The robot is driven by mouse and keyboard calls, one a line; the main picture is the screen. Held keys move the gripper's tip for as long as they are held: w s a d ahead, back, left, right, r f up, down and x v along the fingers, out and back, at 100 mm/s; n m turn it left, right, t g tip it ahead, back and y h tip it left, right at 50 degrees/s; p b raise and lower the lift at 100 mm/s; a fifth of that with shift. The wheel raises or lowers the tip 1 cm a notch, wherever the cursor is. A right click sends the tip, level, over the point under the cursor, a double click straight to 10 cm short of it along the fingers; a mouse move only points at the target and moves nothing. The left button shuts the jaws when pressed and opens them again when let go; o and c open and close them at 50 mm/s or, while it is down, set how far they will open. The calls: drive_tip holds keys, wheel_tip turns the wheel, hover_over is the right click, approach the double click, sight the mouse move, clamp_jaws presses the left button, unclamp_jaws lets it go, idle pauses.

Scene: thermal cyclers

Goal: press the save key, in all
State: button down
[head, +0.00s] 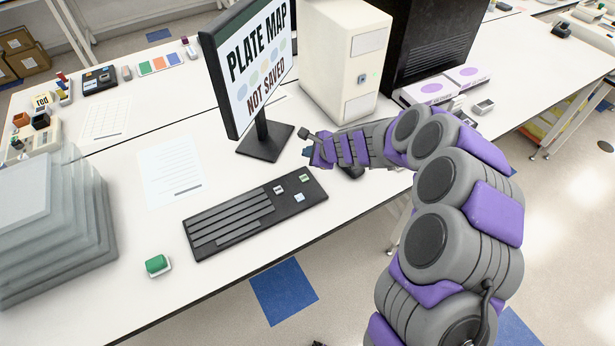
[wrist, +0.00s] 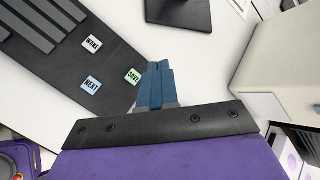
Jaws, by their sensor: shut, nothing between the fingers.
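The black keyboard (head: 225,222) lies on the white bench. The green save key (head: 304,178) is near its far right corner, with the white wake key (head: 278,189) and the pale blue key (head: 299,197) close by. In the wrist view the save key (wrist: 132,76) shows just left of my gripper (wrist: 158,66), whose blue fingers are shut and empty. In the head view my gripper (head: 307,151) is beyond the keyboard's right end, beside the save key in the picture. Its height above the bench is hard to tell. The monitor (head: 262,70) reads "PLATE MAP NOT SAVED".
The monitor's dark foot (head: 265,142) stands behind the keyboard, close to my gripper. A dark mouse (head: 350,170) is partly hidden by my arm. A cream computer tower (head: 340,65) stands behind. A green button (head: 157,265) lies left of the keyboard, near the front edge.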

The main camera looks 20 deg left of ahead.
sight(307, 180)
drive_tip(key=f+b, duration=0.2)
drive_tip(key=f, duration=0.1)
drive_tip(key=f+b, duration=0.1)
drive_tip(key=shift+a+f, duration=0.2)
drive_tip(key=shift+a, duration=0.05)
drive_tip(key=f+b, duration=0.1)
drive_tip(key=a+f+b, duration=0.1)
drive_tip(key=f, duration=0.1)
drive_tip(key=f+b, duration=0.1)
drive_tip(key=b, duration=0.1)
drive_tip(key=shift+a+f, duration=0.25)
drive_tip(key=shift+a, duration=0.15)
drive_tip(key=shift+f, duration=0.25)
drive_tip(key=shift+d+r, duration=0.15)
drive_tip(key=shift+d, duration=0.65)
drive_tip(key=shift+a, duration=0.2)
